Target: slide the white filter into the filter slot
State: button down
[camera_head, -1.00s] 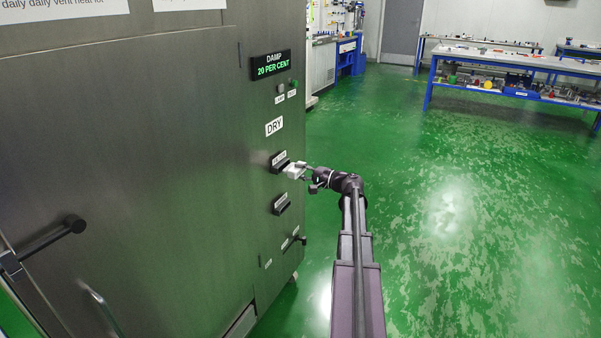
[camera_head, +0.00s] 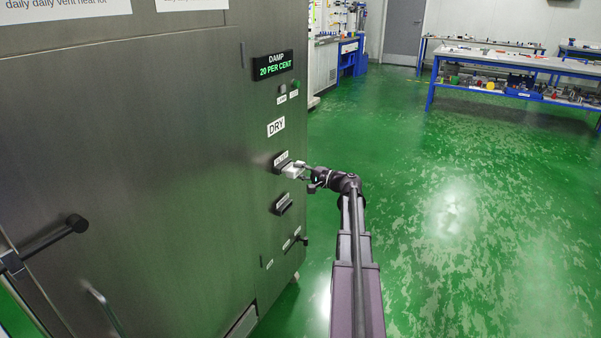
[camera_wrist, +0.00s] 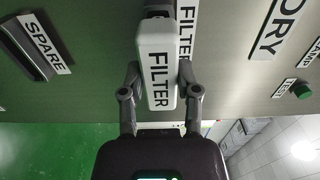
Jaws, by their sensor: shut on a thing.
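The white filter (camera_wrist: 158,62), a pale block lettered FILTER, is between the fingers of my gripper (camera_wrist: 158,85) in the wrist view. My gripper is shut on it. In the head view the filter (camera_head: 293,170) is at the machine's side panel, with my gripper (camera_head: 304,173) at its outer end. The filter's far end meets the dark filter slot (camera_head: 281,161), beside a FILTER label (camera_wrist: 187,30). The slot's mouth is mostly hidden behind the filter, so I cannot tell how deep it sits.
Below is a similar dark slot (camera_head: 284,205), labelled SPARE (camera_wrist: 48,45) in the wrist view. The green floor (camera_head: 430,200) to the right is clear.

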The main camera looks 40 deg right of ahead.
jog(key=shift+x, duration=1.05)
jog(key=shift+c, duration=1.3)
grip_release()
jog(key=shift+s, duration=0.15)
jog(key=v, duration=1.1)
jog(key=shift+s+d, duration=0.15)
jog(key=shift+s, duration=0.2)
